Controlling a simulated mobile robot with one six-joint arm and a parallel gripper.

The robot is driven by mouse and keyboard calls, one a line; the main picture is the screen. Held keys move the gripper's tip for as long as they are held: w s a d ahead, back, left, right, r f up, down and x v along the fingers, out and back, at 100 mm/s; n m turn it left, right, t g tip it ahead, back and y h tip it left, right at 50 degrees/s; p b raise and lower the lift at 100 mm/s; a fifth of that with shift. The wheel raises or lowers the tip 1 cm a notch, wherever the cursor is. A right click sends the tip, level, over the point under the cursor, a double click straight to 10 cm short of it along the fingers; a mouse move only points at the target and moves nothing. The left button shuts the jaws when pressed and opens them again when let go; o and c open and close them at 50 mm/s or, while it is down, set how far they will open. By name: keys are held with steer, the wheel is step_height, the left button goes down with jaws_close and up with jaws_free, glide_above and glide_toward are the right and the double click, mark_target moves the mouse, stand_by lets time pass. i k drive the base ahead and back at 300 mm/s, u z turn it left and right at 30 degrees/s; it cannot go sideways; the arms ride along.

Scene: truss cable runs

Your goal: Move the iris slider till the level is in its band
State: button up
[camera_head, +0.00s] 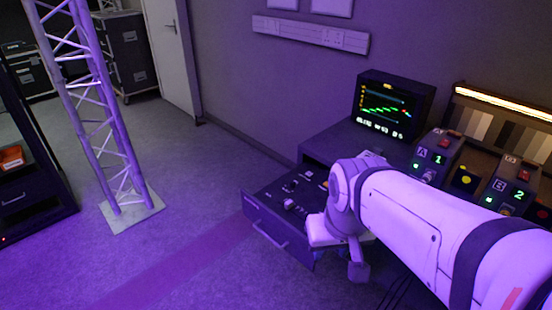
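A monitor (393,108) on the desk shows a stepped green trace with coloured ends; its small text is unreadable, and I cannot tell where the band lies. A pulled-out control drawer (282,233) with small knobs and light caps on its top sits left of my arm. Which of these controls is the iris slider I cannot tell; part of the drawer top is hidden behind my white arm. My gripper (357,263) is at the arm's end by the drawer's right side, only partly visible. Its fingers cannot be made out, nor whether it touches anything.
Camera control units marked 1 (437,157) and 2 (513,188) stand to the right of the monitor. A lit grey-scale chart (500,125) is behind them. A truss tower (112,130) stands at left. The floor (200,215) between tower and drawer is clear.

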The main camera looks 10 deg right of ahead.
mark_target(289, 205)
steer(key=i, duration=0.85)
steer(key=u, duration=0.05)
